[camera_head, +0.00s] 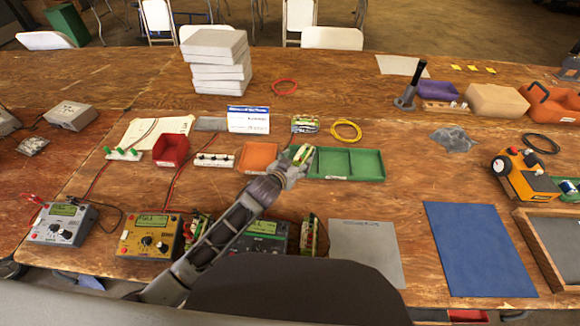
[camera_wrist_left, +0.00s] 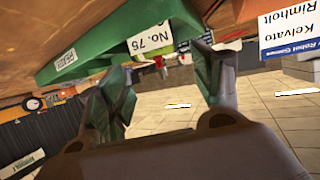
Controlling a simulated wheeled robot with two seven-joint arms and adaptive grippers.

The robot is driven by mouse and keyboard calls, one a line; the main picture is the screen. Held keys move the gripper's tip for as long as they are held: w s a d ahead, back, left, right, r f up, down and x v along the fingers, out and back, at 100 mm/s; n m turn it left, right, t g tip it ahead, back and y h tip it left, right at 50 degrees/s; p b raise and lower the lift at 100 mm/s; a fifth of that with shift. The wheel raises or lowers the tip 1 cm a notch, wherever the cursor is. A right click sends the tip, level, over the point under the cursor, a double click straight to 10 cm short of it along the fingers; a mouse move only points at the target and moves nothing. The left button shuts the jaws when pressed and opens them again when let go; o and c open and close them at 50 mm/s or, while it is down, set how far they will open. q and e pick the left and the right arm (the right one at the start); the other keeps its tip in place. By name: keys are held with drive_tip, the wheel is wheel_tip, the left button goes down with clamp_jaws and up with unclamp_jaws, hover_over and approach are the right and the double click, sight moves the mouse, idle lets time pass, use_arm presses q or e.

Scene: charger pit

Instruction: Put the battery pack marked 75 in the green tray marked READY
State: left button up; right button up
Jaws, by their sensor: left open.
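The battery pack marked "No. 75" (camera_wrist_left: 150,38) shows close up in the wrist view, beside the fingers. In the head view the pack (camera_head: 302,153) sits at the left end of the green tray. The green tray (camera_head: 346,178) has a divider; its READY label (camera_wrist_left: 66,60) shows in the wrist view. My left gripper (camera_head: 296,167) is open at the pack, with its fingers (camera_wrist_left: 162,80) spread near the pack's labelled end. I cannot tell whether the pack rests on the tray floor or its rim. My right gripper is not in view.
An orange tray (camera_head: 257,158) lies left of my gripper and a white sign (camera_head: 248,120) stands behind it. Another pack (camera_head: 305,124) and a yellow cable coil (camera_head: 346,131) lie behind the green tray. Chargers (camera_head: 150,236) line the front.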

use_arm(q)
drive_tip(key=v, duration=0.2)
drive_tip(key=shift+s+a+r, duration=0.15)
drive_tip(key=shift+s, duration=0.15)
drive_tip(key=shift+v, duration=1.05)
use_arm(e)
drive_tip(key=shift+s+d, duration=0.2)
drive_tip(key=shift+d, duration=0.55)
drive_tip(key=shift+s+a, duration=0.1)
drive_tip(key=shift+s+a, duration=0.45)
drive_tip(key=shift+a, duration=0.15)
